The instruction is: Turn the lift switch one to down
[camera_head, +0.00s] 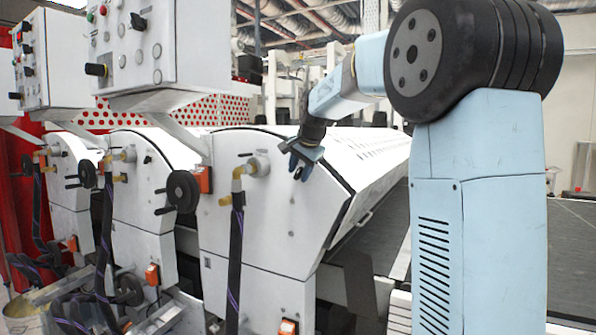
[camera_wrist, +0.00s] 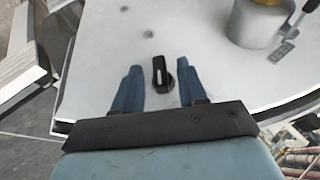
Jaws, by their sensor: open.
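A small black rotary switch (camera_wrist: 162,75) with a pale pointer line sits on a white machine panel (camera_wrist: 105,85) in the wrist view. Its pointer runs roughly up and down in that picture. I see no readable label on it. My gripper (camera_wrist: 158,68) is open, with one blue finger on each side of the switch and a visible gap on both sides. In the head view my gripper (camera_head: 298,171) is at the upper part of the nearest white machine's side panel (camera_head: 270,225). The switch cannot be made out there.
A grey cylindrical fitting (camera_wrist: 254,22) stands on the panel right of the switch. In the head view a brass-coloured elbow with a black hose (camera_head: 236,250) hangs left of my gripper. A black handwheel (camera_head: 183,191) and control boxes (camera_head: 140,50) are further left.

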